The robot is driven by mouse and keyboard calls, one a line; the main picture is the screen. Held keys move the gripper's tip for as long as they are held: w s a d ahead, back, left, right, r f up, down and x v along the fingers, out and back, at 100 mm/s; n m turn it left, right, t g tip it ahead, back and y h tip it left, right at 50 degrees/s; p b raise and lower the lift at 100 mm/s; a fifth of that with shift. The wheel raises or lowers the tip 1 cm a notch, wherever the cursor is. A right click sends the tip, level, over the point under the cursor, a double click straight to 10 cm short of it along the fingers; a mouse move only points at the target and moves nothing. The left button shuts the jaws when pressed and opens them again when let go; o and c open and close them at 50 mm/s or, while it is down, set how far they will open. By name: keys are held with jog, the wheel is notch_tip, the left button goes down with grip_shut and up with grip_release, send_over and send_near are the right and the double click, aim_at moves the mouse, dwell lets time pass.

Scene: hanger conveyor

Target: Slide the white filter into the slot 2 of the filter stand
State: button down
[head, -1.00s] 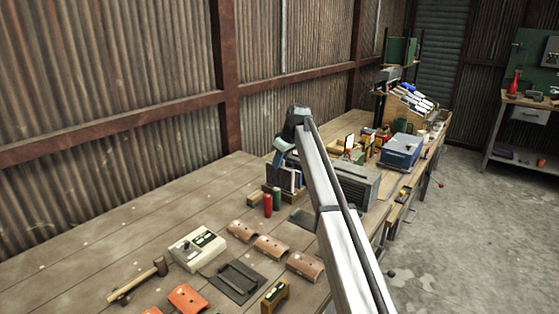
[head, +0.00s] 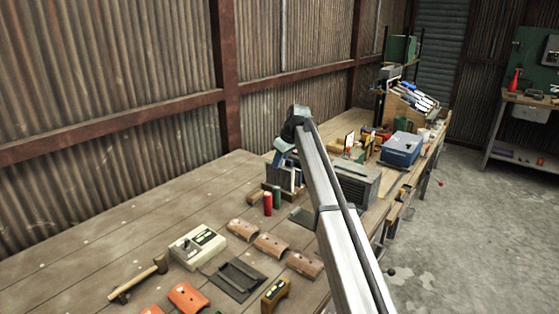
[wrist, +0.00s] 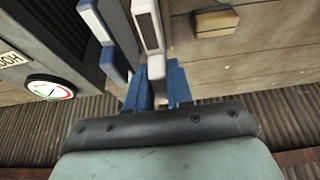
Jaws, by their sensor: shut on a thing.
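The white filter (wrist: 149,28), a thin pale panel with a slatted grey edge, stands between the blue fingers of my gripper (wrist: 158,90) in the wrist view. The gripper is shut on it. Beside it on the left is another upright white and blue panel (wrist: 112,45), apart from the held filter; I cannot tell whether it belongs to the filter stand. In the head view my gripper (head: 284,158) is over the blue and white panels at the filter stand (head: 272,189), on the bench. The slots and the filter's lower edge are hidden.
A grey box with a round gauge (wrist: 48,88) stands close on the left in the wrist view. A wooden block (wrist: 214,22) lies to the right. The bench's far left is clear.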

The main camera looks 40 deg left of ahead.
jog(key=shift+f, duration=1.15)
jog(key=c, duration=1.2)
grip_release()
jog(key=shift+c, duration=0.2)
jog(key=o, duration=0.6)
jog(key=shift+c, duration=0.2)
jog(key=shift+r, duration=3)
